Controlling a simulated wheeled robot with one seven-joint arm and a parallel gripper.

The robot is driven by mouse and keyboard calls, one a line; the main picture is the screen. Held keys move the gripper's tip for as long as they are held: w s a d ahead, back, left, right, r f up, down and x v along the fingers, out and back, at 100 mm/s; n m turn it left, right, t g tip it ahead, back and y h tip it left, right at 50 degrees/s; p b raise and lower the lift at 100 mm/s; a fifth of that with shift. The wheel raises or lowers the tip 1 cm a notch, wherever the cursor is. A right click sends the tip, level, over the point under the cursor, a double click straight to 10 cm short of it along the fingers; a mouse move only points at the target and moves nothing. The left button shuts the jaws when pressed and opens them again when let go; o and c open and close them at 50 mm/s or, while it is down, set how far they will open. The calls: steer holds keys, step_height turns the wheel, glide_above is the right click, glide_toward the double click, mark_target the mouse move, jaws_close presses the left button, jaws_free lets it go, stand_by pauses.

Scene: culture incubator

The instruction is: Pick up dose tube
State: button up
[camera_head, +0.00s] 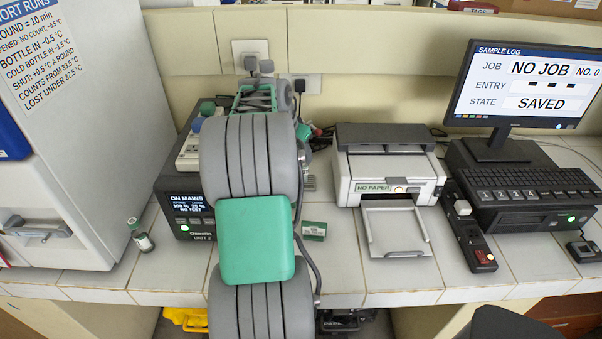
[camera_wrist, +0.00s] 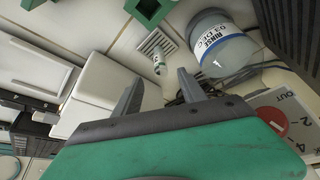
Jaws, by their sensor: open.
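A small clear tube with a white label and green marking (camera_wrist: 159,64) is in the upper middle of the wrist view, beside a slotted grille on the bench. It looks like the dose tube; I cannot make it out in the head view. My gripper (camera_wrist: 160,76) is open, with its two grey fingers apart. The tube shows just beyond the fingertips, between their lines, and nothing is held. How far below the fingertips it lies is hard to tell. In the head view my arm hides the fingers.
A jar labelled RINSE (camera_wrist: 222,45) stands close right of the tube. A green block (camera_wrist: 150,10) is above it. In the head view, a printer (camera_head: 390,180) stands right of my arm, a power unit (camera_head: 188,205) left, and a small bottle (camera_head: 142,238) near the front edge.

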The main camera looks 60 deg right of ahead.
mark_target(304, 162)
steer(key=x, duration=0.2)
steer(key=p+x, duration=0.1)
steer(key=x, duration=0.2)
steer(key=p+x, duration=0.1)
steer(key=x, duration=0.2)
steer(key=shift+d+r, duration=0.1)
steer(key=shift+d, duration=0.15)
jaws_close()
